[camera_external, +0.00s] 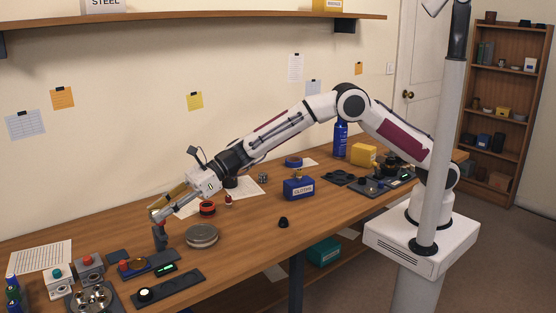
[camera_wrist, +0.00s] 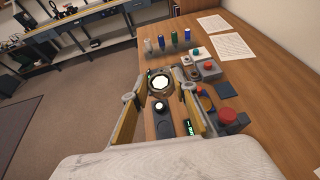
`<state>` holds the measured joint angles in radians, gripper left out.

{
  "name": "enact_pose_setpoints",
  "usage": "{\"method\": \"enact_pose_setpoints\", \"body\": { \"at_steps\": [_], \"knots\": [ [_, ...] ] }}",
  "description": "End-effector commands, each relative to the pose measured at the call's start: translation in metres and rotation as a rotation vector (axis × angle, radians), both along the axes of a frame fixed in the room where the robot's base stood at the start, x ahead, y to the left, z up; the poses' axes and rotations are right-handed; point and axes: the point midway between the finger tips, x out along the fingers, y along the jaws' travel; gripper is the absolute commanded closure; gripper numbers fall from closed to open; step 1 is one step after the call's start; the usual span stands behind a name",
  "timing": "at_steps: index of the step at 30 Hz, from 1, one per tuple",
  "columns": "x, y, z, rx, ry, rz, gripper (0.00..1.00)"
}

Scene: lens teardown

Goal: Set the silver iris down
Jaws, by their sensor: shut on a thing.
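In the external view the fingers hide the held thing. A round dish with several shiny parts (camera_external: 90,299) lies at the front left of my gripper.
Boxes with knobs (camera_external: 89,267) and small bottles (camera_external: 13,290) stand left. Bare wood lies right of the tin.

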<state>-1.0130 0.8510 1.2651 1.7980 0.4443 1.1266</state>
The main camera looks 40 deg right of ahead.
Motion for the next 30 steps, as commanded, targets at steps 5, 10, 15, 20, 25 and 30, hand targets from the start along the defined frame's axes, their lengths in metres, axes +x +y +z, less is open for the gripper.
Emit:
{"method": "enact_pose_setpoints", "body": {
  "at_steps": [5,10,15,20,25,30],
  "knots": [
    [0.043,-0.023,0.001,0.0,0.0,-0.062,0.97],
    [0.091,-0.053,0.002,-0.002,0.0,-0.133,0.97],
    [0.138,-0.087,0.003,-0.004,0.0,-0.207,0.97],
    [0.18,-0.122,0.002,-0.007,0.0,-0.275,0.97],
    [0.222,-0.162,0.003,-0.009,0.001,-0.349,0.97],
    [0.261,-0.205,0.003,-0.012,0.002,-0.423,0.97]
  ]
}}
